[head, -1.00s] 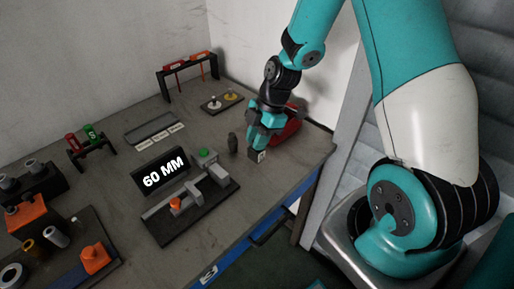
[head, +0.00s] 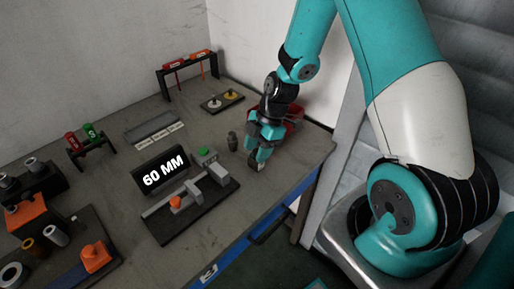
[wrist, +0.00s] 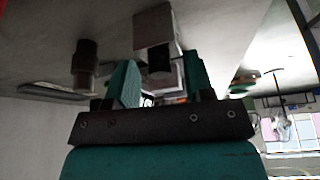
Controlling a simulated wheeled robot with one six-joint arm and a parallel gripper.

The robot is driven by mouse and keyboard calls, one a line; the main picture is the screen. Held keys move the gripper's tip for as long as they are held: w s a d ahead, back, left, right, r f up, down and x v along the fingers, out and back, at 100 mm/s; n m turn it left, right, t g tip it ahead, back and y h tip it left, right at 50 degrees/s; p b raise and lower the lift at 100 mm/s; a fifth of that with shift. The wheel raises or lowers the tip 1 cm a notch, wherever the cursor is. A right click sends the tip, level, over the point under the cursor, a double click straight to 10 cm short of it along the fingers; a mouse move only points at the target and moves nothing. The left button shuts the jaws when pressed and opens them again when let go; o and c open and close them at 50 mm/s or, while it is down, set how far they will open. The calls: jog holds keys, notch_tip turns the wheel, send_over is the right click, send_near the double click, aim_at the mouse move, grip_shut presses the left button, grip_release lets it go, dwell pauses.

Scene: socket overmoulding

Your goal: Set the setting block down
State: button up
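The measuring fixture (head: 187,210) with its 60 MM display (head: 164,174) and green button (head: 204,150) stands left of my gripper. A dark, bottle-shaped piece (head: 233,142) is close by on the left. A red object (head: 293,116) lies behind. Bare bench (head: 262,190) is in front.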

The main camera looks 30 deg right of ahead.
jog(key=shift+r, duration=0.1)
jog(key=shift+r, duration=0.2)
jog(key=b+v, duration=0.1)
jog(key=v, duration=1)
jog(key=s+a+r+m, duration=0.45)
jog(key=a+r, duration=0.35)
jog(key=a, duration=0.2)
jog(key=s+a+r+m, duration=0.2)
jog(key=s+a+m, duration=0.1)
jog(key=s, duration=0.4)
jog(key=s+a+r+m, duration=0.2)
jog(key=s+a+m, duration=0.1)
jog(key=s+a, duration=0.2)
jog(key=shift+s+a+r, duration=0.2)
jog(key=shift+s+a, duration=0.1)
jog(key=shift+s, duration=0.85)
